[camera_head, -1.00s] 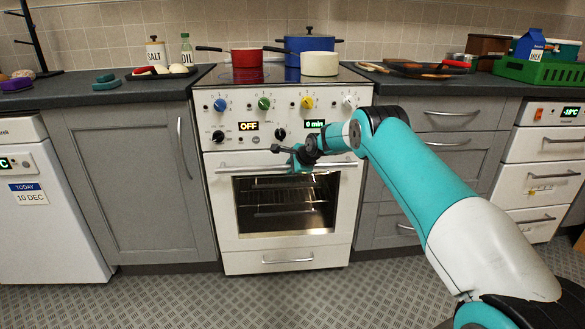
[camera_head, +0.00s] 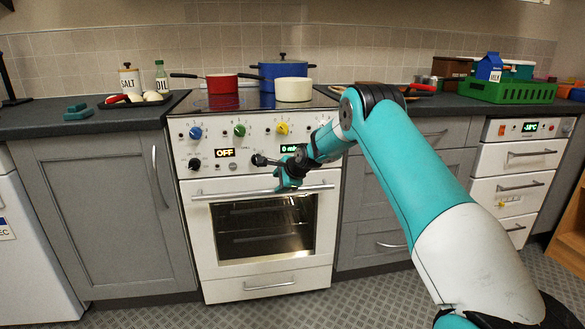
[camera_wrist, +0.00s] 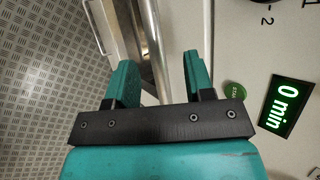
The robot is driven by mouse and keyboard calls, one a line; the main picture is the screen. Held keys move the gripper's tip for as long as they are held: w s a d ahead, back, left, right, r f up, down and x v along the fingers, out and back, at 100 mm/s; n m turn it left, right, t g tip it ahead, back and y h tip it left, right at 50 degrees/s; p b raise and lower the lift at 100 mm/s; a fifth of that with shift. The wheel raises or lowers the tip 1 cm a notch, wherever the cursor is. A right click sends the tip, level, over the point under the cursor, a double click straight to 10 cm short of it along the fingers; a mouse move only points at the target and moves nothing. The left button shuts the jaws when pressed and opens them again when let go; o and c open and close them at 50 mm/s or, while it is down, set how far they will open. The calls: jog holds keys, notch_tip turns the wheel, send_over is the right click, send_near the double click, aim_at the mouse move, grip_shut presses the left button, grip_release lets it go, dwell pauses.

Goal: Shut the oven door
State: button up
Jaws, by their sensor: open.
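The white oven (camera_head: 255,284) stands in the middle of the counter run. Its door (camera_head: 205,238) has a dark window showing racks inside, and a long metal handle (camera_head: 230,194) along its top. The door looks upright and near the oven front; I cannot tell whether a small gap is left. My gripper (camera_head: 288,184) is at the right half of the handle, just under the control panel. In the wrist view my gripper (camera_wrist: 160,72) is open, with two teal fingers apart and a metal bar (camera_wrist: 155,40), seemingly the handle, showing between them. Contact cannot be told.
Knobs and displays, including the "0 min" display (camera_wrist: 286,105), are close beside my gripper. A red pot (camera_head: 222,84), blue pot (camera_head: 283,72) and cream pot (camera_head: 293,90) stand on the hob. Grey cabinets flank the oven; the floor (camera_head: 385,300) in front is clear.

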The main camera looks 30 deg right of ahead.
jog(key=p+v, duration=0.1)
jog(key=v, duration=0.8)
jog(key=shift+s+r, duration=0.2)
